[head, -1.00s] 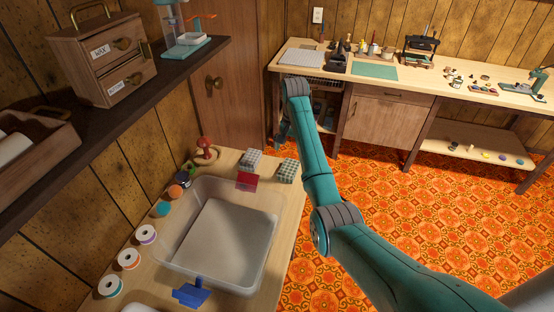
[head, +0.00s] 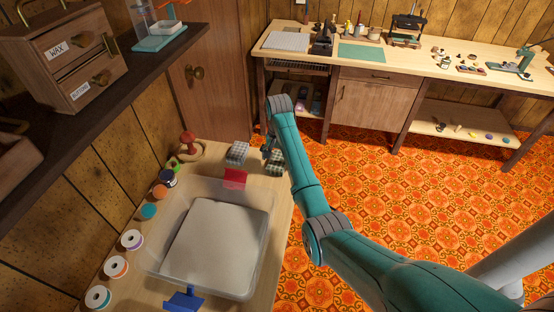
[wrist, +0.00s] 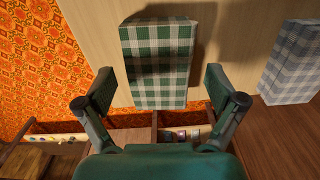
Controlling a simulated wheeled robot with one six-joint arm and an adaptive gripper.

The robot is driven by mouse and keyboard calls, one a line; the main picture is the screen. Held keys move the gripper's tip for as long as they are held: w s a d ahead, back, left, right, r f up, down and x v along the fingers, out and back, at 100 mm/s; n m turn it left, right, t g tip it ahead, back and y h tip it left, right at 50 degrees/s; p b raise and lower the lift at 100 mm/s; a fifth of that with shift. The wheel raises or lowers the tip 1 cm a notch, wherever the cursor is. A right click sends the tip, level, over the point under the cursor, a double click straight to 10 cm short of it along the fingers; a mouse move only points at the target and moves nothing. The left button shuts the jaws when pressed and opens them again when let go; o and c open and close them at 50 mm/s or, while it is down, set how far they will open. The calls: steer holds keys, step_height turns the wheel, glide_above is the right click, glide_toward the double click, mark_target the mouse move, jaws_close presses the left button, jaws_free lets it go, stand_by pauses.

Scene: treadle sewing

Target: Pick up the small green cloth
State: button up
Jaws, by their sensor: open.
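The small green cloth (wrist: 158,62) is a folded green-and-white checked block on the light wooden counter, in the upper middle of the wrist view. In the head view the green cloth (head: 275,168) is at the counter's far right corner, partly hidden by my arm. My gripper (wrist: 160,88) is open and empty. Its two fingers are spread to the left and right of the cloth's near end, and I cannot tell how high above the counter they are. In the head view my gripper (head: 268,149) is small and partly hidden, beside the cloth.
A grey checked cloth (head: 237,153) lies to the left of the green one. Spools line the left side. A red-knobbed item (head: 188,141) stands at the back.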

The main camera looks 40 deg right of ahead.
steer(key=shift+f, duration=0.5)
steer(key=c, duration=1.2)
